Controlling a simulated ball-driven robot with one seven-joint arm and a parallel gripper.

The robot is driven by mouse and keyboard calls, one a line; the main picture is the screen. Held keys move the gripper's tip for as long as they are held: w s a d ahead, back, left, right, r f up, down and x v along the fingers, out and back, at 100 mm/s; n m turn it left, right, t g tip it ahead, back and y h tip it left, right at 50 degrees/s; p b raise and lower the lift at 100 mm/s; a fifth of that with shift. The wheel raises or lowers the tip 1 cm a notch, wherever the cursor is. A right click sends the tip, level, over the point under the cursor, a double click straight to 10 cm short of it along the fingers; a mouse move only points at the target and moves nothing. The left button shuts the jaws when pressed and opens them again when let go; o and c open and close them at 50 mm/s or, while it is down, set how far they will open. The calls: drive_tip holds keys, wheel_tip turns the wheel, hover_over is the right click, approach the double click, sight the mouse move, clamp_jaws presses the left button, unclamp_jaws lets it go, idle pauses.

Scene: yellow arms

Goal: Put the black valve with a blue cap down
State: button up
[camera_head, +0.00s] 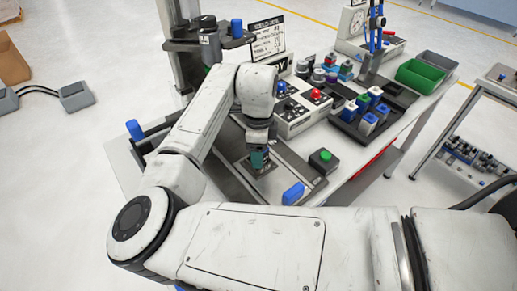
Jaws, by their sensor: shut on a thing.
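My gripper (259,160) points down over the grey fixture plate (238,158) on the near part of the bench.
A button panel (300,110) stands behind. A black rack (353,127) holds several capped parts. Green bin (419,76) stands farther back.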

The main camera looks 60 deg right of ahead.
drive_tip(key=shift+f, duration=0.15)
drive_tip(key=o, duration=1.1)
wheel_tip(320, 180, up, 12)
drive_tip(key=shift+r+b, duration=0.2)
drive_tip(key=shift+b, duration=0.4)
